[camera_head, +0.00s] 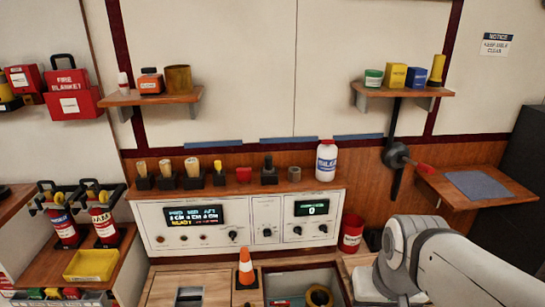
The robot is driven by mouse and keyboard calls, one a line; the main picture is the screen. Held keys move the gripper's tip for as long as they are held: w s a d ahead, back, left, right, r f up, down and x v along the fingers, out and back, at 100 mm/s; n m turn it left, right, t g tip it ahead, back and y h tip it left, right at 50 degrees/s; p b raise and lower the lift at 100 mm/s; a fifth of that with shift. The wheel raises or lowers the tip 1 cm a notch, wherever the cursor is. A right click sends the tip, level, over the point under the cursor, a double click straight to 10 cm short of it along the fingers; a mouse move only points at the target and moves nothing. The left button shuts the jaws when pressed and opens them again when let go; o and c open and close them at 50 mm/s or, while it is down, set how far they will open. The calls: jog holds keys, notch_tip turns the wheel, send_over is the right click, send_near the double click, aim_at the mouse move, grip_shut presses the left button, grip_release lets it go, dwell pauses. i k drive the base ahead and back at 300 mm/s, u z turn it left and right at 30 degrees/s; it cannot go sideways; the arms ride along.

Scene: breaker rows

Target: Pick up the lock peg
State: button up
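No item is plainly marked as the lock peg. Likely candidates stand in a row on the wooden ledge (225,187) above the console: several pale-topped pegs in black holders, such as the left one (142,168) and the yellowish one (192,167). To their right are a smaller dark-based yellow-topped peg (218,167), a small red block (243,175) and a black knobbed piece (268,163). I cannot tell which of these is the lock peg. My white arm shows at the lower right, well apart from the row. My gripper is not in view.
A white bottle (326,160) and a brown ring (294,173) stand at the ledge's right end. The console (267,217) is below. An orange cone (246,268) stands in front.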

aim_at(217, 162)
jog(key=z, duration=2)
jog(key=k, duration=1.25)
jog(key=u, duration=1.85)
jog(key=i, duration=1)
jog(key=u, duration=0.1)
